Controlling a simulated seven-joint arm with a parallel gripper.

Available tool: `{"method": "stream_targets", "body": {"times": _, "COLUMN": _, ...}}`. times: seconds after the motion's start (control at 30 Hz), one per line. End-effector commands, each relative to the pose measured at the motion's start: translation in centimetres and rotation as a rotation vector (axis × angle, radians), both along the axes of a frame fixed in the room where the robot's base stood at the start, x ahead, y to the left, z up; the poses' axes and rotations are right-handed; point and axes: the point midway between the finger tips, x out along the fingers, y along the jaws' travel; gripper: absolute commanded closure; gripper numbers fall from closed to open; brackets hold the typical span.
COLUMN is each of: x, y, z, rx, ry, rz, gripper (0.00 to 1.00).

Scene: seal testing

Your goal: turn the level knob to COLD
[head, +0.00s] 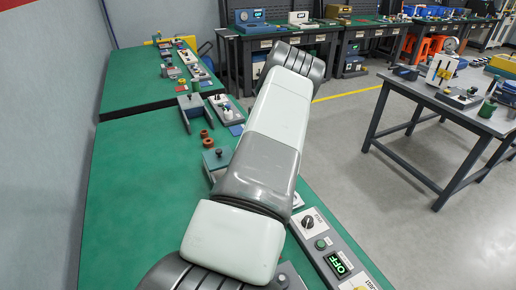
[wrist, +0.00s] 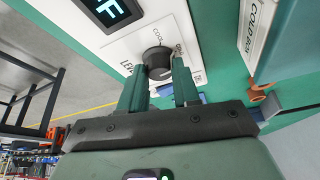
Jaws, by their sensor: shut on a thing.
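In the wrist view, the black level knob (wrist: 157,58) stands on a white panel (wrist: 118,48) with dark lettering around it. One word at its upper left looks like COOL or COLD, but it is too small to read surely. My gripper (wrist: 160,68) has its two green fingers on either side of the knob, shut on it. The knob's lower part is partly hidden by the fingers, and I cannot tell which label its pointer faces. In the head view, my arm hides the gripper and the gripped knob.
A lit display (wrist: 112,10) sits above the panel. A box marked COLD BOX (wrist: 258,25) stands at right. In the head view, a grey control panel with a dark knob (head: 308,222), green button (head: 320,244) and OFF display (head: 338,264) lies along the green bench (head: 130,200).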

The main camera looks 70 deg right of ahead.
Motion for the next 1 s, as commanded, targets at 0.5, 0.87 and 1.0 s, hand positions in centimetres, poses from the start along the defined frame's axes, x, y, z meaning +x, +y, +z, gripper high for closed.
{"method": "stream_targets", "body": {"times": 0.5, "x": 0.03, "y": 0.14, "z": -0.09, "rx": 0.002, "ry": 0.000, "rz": -0.135, "gripper": 0.99}}
{"method": "stream_targets", "body": {"times": 0.87, "x": 0.05, "y": 0.09, "z": -0.04, "rx": 0.000, "ry": -0.001, "rz": -0.134, "gripper": 0.44}}
{"method": "stream_targets", "body": {"times": 1.0, "x": 0.04, "y": 0.09, "z": 0.08, "rx": -0.001, "ry": -0.001, "rz": -0.133, "gripper": 0.44}}
